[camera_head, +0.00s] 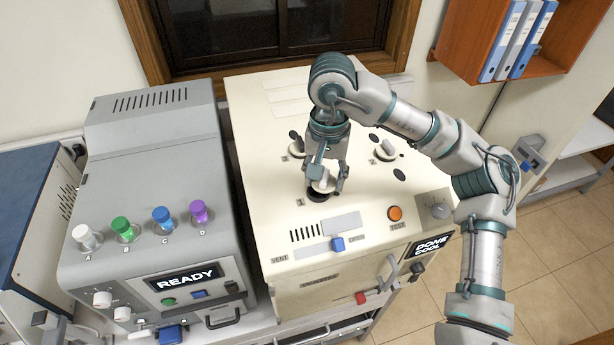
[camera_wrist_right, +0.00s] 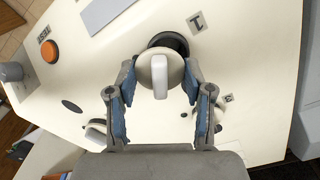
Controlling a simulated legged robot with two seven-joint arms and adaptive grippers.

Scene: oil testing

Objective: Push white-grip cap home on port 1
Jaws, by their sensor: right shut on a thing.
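The white-grip cap (camera_head: 322,185) is at port 1 (camera_head: 318,197) on the cream machine. My right gripper (camera_head: 328,180) is above that port, shut on the cap from both sides. In the right wrist view, the cap (camera_wrist_right: 160,76) is round with a raised white grip bar, between the blue-padded fingers of the gripper (camera_wrist_right: 160,88). The dark ring of port 1 (camera_wrist_right: 168,41) shows beyond the cap, beside the "1" label. I cannot tell how deep the cap sits. My left gripper is not in view.
Other ports with caps (camera_head: 386,151) lie farther back on the cream panel. A grey machine (camera_head: 150,180) with coloured-capped vials stands left.

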